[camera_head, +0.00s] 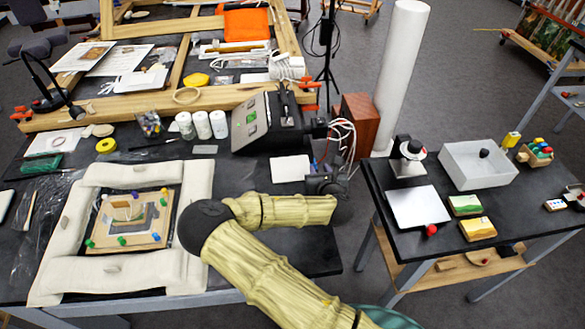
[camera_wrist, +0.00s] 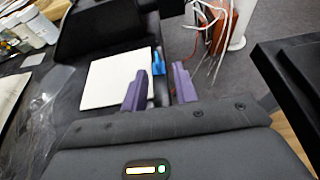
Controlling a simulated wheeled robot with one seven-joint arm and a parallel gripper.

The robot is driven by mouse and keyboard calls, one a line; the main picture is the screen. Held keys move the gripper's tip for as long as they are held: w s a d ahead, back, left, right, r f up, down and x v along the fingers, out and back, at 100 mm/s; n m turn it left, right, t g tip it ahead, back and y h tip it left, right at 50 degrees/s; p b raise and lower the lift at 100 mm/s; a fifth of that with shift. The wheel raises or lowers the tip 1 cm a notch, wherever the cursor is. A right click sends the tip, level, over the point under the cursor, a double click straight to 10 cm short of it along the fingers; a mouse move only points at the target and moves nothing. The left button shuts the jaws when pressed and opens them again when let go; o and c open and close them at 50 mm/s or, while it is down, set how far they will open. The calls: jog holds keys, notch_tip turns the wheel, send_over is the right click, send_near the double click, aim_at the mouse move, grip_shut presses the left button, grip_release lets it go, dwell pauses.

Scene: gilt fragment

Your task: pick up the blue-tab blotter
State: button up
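The blotter is a flat white square (camera_head: 290,168) on the dark bench, in front of the grey-and-black machine. In the wrist view the blotter (camera_wrist: 112,80) lies ahead and left of my gripper, and its blue tab (camera_wrist: 158,62) stands at its right edge. My gripper (camera_wrist: 158,90) has two purple fingers spread apart with nothing held between them. The blue tab appears beyond the gap between the fingers. The left finger overlaps the blotter's near right corner in the picture; I cannot tell whether they touch. In the head view my gripper (camera_head: 325,182) is just right of the blotter.
The grey-and-black machine (camera_head: 266,123) stands behind the blotter. White cables (camera_head: 341,135) hang by a red-brown box (camera_head: 359,122) to the right. A padded frame (camera_head: 187,215) lies left. A gap separates the bench from a side table (camera_head: 385,170) with a white tray (camera_head: 478,183).

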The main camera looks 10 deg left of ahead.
aim_at(315, 164)
jog(key=x, duration=0.4)
jog(key=shift+a+p, duration=0.25)
jog(key=shift+p, duration=0.1)
grip_shut()
